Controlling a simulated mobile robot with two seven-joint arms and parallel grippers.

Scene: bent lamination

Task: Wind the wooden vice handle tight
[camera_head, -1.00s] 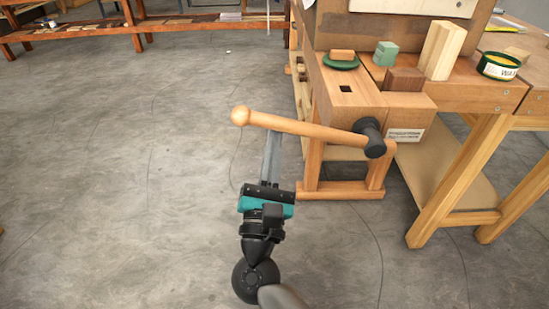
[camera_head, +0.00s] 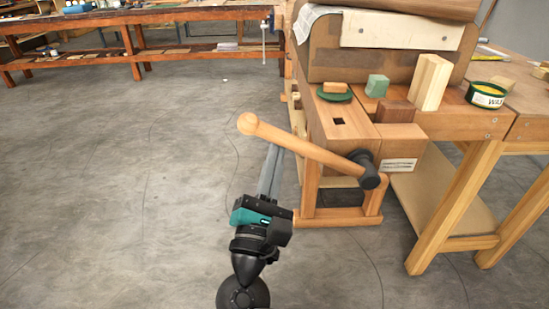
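The wooden vice handle (camera_head: 305,148) is a pale rod with a ball at its left end. It slants down to the right into a dark round hub (camera_head: 365,172) at the front of the wooden vice jaw (camera_head: 397,143). My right gripper (camera_head: 273,150), teal and black with long grey fingers, reaches up from below to the handle, a little right of the ball. The handle hides its fingertips. The fingers are seen nearly edge-on, so I cannot tell whether they grip the rod or only touch it. My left gripper is out of view.
On the bench (camera_head: 455,110) lie a green dish (camera_head: 333,97), a green block (camera_head: 377,85), wood blocks (camera_head: 432,83) and a wax tin (camera_head: 486,95). A curved wooden form (camera_head: 385,50) stands behind. Bench legs stand at the right. The floor at left is clear.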

